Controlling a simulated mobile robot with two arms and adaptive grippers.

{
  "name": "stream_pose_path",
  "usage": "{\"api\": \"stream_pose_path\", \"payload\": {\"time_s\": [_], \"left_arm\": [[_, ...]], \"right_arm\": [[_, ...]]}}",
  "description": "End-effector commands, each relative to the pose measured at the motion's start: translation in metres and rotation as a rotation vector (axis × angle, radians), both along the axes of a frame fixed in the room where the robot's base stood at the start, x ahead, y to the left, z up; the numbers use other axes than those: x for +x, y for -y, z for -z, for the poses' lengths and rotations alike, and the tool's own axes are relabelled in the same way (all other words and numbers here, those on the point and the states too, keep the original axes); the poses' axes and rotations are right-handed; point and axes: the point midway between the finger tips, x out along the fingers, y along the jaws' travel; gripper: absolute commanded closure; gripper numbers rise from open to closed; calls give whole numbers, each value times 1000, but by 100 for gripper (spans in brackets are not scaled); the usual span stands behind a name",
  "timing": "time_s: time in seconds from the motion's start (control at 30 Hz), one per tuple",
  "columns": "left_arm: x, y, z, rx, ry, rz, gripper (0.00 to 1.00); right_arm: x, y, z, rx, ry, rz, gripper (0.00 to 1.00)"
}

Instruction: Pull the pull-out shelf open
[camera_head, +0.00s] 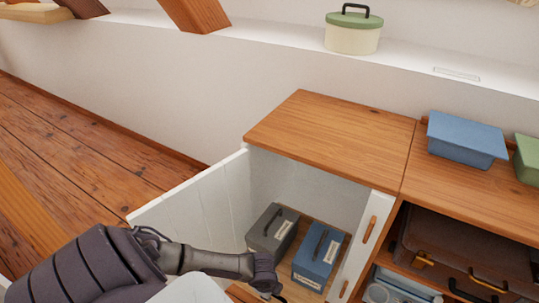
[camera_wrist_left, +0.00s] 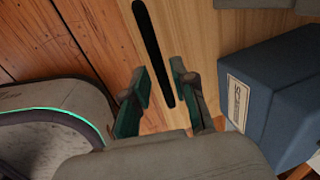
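The pull-out shelf (camera_head: 292,289) is a light wooden board low inside the open white cabinet. In the left wrist view its board (camera_wrist_left: 200,40) shows a long black slot (camera_wrist_left: 150,45). A grey box (camera_head: 272,232) and a blue box (camera_head: 319,258) stand on the shelf. My left gripper (camera_head: 266,286) is at the shelf's front area, partly cut by the picture edge. In the wrist view its two fingers (camera_wrist_left: 161,84) are apart, one on each side of the slot's near end. I cannot tell whether they touch the board. My right gripper is not in view.
The white cabinet door (camera_head: 195,205) stands open at left, close to my left arm. The right door panel (camera_head: 368,240) has a wooden handle. A brown suitcase (camera_head: 460,255) sits in the right compartment. A blue container (camera_head: 466,138) stands on top. Floor at left is clear.

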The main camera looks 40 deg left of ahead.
Motion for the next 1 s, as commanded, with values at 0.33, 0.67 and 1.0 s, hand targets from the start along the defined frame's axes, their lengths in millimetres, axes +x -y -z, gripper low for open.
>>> {"api": "stream_pose_path", "payload": {"time_s": [0.33,0.67,1.0], "left_arm": [[0,-1,-1,1,1,-1,62],[-8,1,-50,1,4,2,62],[-20,4,-108,0,1,0,62]], "right_arm": [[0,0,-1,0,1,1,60],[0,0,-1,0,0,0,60],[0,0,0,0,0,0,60]]}}
